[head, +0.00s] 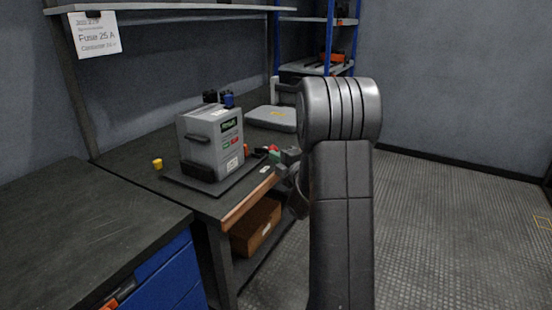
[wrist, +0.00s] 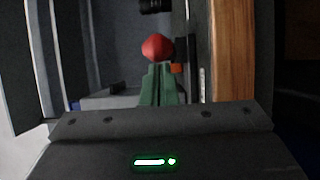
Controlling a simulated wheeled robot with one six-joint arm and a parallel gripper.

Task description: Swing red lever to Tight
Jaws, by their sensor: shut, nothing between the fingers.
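The lever's round red knob (wrist: 157,47) shows in the wrist view, just beyond the tips of my gripper (wrist: 159,68). My gripper's green fingers are together, with nothing between them. Whether they touch the knob I cannot tell. In the head view my gripper (head: 273,155) is at the right side of the grey machine (head: 198,150), with a small red part (head: 274,147) beside it. The lever's shaft is mostly hidden, and no Tight mark can be read.
The machine stands on a dark mat on a workbench (head: 135,165). A yellow piece (head: 157,163) lies to its left, and a grey case (head: 271,118) lies behind. An orange part (wrist: 176,68) is close beside the knob. Open floor (head: 440,220) lies right.

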